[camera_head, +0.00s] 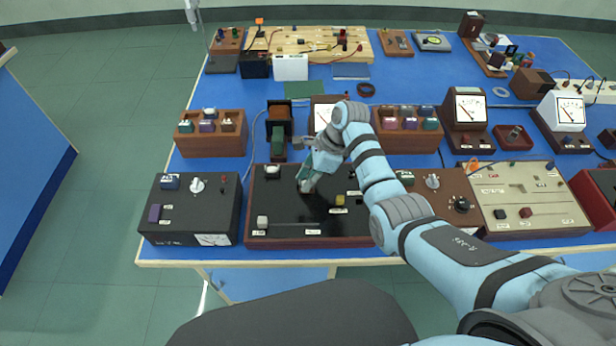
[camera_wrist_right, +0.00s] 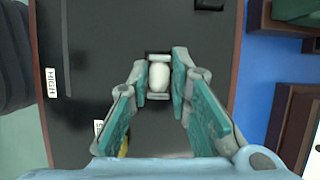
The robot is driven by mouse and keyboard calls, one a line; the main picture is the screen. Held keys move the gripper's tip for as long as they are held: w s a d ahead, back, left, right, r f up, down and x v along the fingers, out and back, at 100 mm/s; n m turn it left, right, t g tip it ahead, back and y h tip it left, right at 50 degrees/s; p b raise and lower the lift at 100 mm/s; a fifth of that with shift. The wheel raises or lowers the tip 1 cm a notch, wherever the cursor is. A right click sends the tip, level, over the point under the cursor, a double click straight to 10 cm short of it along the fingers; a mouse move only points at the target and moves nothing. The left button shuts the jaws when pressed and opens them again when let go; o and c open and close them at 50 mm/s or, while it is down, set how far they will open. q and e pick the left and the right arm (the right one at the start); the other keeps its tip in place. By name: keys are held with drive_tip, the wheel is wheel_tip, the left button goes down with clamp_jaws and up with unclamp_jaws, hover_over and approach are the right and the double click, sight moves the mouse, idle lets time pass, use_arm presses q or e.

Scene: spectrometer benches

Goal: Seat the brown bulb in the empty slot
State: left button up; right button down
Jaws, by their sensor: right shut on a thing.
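My right gripper (camera_head: 305,184) is low over the black panel (camera_head: 290,205) with the wooden rim. In the right wrist view its fingertips (camera_wrist_right: 159,78) are shut on a pale, egg-shaped thing (camera_wrist_right: 159,74). I see no brown on it, and cannot tell whether it is the brown bulb. A dark patch shows just behind it; I cannot tell whether that is an empty slot or whether the thing touches the panel. A tan-brown piece (camera_head: 227,125) sits in the left wooden rack. My left gripper is not in view.
The panel bears a white piece (camera_head: 272,170) at its back left, a pale knob (camera_head: 262,221) at its front left and a yellow knob (camera_head: 340,200). A black box (camera_head: 222,215) stands left. A wooden rack (camera_head: 210,145) and a dark upright device (camera_head: 279,125) stand behind.

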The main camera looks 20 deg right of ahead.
drive_tip(key=c, duration=1.4)
unclamp_jaws()
drive_tip(key=v, duration=0.7)
drive_tip(key=shift+r, duration=0.25)
drive_tip(key=shift+d, duration=0.1)
